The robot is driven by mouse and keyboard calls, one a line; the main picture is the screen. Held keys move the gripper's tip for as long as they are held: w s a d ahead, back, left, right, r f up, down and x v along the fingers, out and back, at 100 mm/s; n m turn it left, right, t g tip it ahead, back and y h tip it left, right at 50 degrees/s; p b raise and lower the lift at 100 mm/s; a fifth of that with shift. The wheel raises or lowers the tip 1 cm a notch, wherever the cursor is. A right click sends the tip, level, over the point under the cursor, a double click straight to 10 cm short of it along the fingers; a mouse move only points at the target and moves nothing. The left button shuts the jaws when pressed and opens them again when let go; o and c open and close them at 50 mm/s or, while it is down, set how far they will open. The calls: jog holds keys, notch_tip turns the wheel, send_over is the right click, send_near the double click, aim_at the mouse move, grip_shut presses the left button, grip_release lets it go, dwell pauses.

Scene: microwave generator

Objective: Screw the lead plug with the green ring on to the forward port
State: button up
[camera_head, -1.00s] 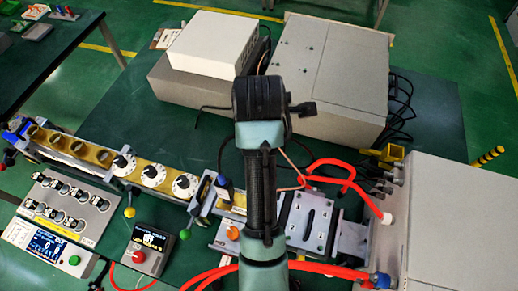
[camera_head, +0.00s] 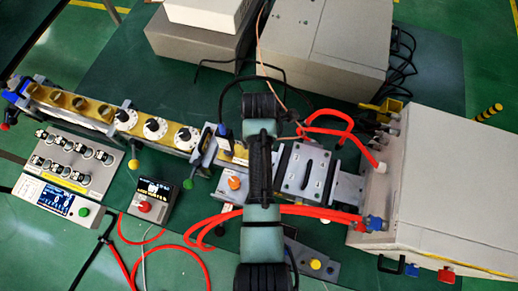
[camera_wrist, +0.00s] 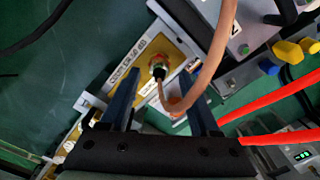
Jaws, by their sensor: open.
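In the wrist view, my gripper (camera_wrist: 158,74) is open, with one dark blue finger on each side of a small brass fitting (camera_wrist: 158,68). The fitting is on a gold-coloured labelled plate (camera_wrist: 128,73). A copper-coloured lead (camera_wrist: 205,85) runs from the fitting, bends below it and rises to the upper right. A hint of green shows at the fitting, but I cannot tell whether this is the plug's ring or how the plug sits on the port. In the head view, the lead (camera_head: 259,35) passes above my wrist, and my arm hides the fingers.
Red hoses (camera_head: 290,210) run from the right-hand cabinet (camera_head: 450,160) past my arm. The row of gold sections (camera_head: 85,110) extends left. Grey boxes (camera_head: 330,40) stand behind. Green table is bare at the upper left.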

jog(key=shift+f, duration=0.85)
grip_shut()
